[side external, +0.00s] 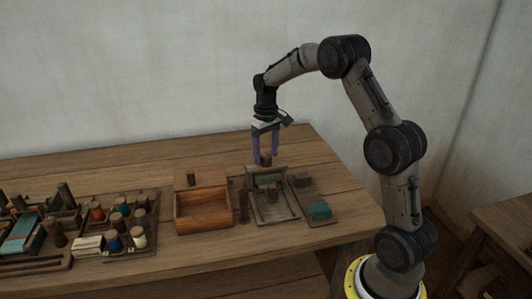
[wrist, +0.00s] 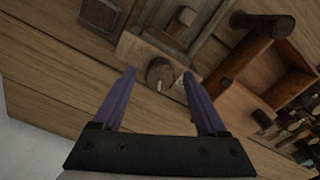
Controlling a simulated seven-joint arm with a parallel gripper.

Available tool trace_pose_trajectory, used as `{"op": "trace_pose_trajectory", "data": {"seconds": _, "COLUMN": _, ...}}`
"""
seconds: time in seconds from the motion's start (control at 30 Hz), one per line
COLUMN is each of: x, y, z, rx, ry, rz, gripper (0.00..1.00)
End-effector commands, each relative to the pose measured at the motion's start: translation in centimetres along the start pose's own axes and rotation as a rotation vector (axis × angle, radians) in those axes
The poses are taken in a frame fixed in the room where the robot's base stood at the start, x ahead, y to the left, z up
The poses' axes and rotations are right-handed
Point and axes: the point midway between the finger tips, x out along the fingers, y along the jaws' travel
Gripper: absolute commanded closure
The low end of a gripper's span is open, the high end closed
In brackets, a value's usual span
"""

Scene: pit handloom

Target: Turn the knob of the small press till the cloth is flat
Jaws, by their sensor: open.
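The small wooden press (side external: 270,205) stands near the right end of the table. Its round knob (wrist: 160,72) is on top, and it also shows in the side view (side external: 265,160). My gripper (wrist: 159,76) points down over the press with its purple fingers open. One finger is on each side of the knob, with gaps visible in the wrist view. A grey-green piece (side external: 268,180) shows inside the press frame; I cannot tell whether it is the cloth or how flat it is.
A wooden box (side external: 203,225) stands left of the press. A tray with a teal block (side external: 319,209) and a dark block (side external: 302,180) lies to its right. A rack of bobbins (side external: 120,235) is further left. The table behind is clear.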

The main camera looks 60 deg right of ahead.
Motion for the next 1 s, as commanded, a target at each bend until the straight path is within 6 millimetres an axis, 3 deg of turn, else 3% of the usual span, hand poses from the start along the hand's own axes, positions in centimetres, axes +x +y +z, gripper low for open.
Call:
{"op": "trace_pose_trajectory", "data": {"seconds": 0.27, "x": -1.3, "y": 0.0, "z": -0.1, "rx": 0.000, "ry": 0.002, "rz": 0.000, "gripper": 0.25}}
{"op": "trace_pose_trajectory", "data": {"seconds": 0.7, "x": -10.3, "y": 0.0, "z": -0.1, "rx": 0.000, "ry": 0.004, "rz": 0.001, "gripper": 0.25}}
{"op": "trace_pose_trajectory", "data": {"seconds": 1.0, "x": -13.6, "y": 0.0, "z": 0.0, "rx": 0.000, "ry": 0.001, "rz": 0.000, "gripper": 0.25}}
